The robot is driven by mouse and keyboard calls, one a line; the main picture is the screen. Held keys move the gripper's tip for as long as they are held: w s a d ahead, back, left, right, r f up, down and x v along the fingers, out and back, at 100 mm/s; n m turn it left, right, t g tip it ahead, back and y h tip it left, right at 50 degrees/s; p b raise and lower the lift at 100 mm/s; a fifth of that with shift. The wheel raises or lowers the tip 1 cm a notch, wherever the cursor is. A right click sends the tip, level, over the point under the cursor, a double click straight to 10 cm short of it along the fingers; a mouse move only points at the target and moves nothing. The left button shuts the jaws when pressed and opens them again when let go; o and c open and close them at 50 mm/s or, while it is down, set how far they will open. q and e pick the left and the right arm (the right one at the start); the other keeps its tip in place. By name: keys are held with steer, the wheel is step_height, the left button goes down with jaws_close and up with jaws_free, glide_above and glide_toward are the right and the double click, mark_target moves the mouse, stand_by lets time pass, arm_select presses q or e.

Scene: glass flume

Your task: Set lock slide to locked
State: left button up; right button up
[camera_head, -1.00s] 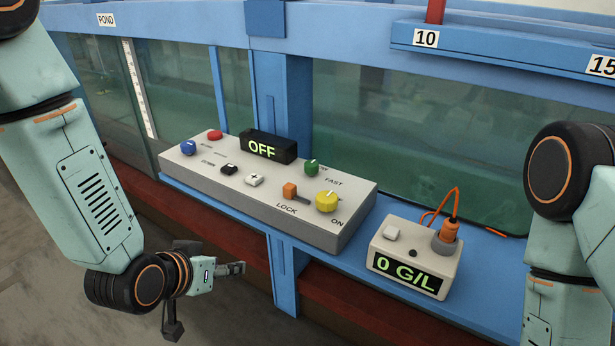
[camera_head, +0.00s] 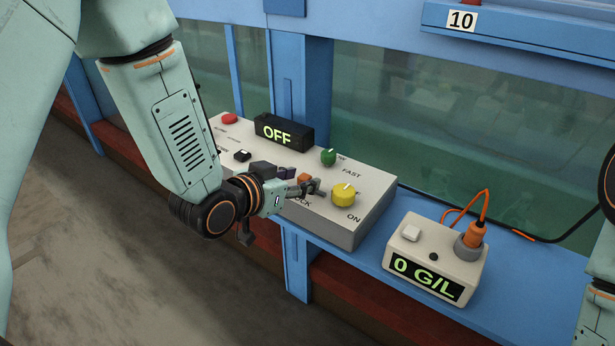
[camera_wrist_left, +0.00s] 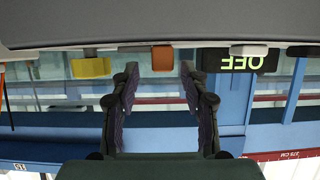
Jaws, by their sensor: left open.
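The lock slide is a small orange knob (camera_head: 304,178) on the sloping top of the grey control box (camera_head: 350,236), by the partly covered word LOCK. In the left wrist view, which is upside down, the orange knob (camera_wrist_left: 162,58) shows between the fingertips, with space on both sides. My left gripper (camera_head: 298,181) is open over the front of the box, its fingers around or just short of the knob; I cannot tell how deep. It also shows in the left wrist view (camera_wrist_left: 159,72). The slot is hidden by the fingers. My right gripper is out of view.
A yellow knob (camera_head: 343,195) stands close right of the slide. A green knob (camera_head: 328,157) and the OFF display (camera_head: 283,132) lie behind. A 0 G/L meter (camera_head: 438,257) with an orange cable stands right. Glass (camera_head: 450,130) rises behind the ledge.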

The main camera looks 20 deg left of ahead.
mark_target(303, 178)
arm_select(q)
steer(key=shift+a+x, duration=0.1)
steer(key=shift+x, duration=0.65)
steer(key=shift+a+x, duration=0.15)
steer(key=shift+x, duration=0.6)
steer(key=shift+d, duration=0.1)
steer(key=shift+d, duration=0.15)
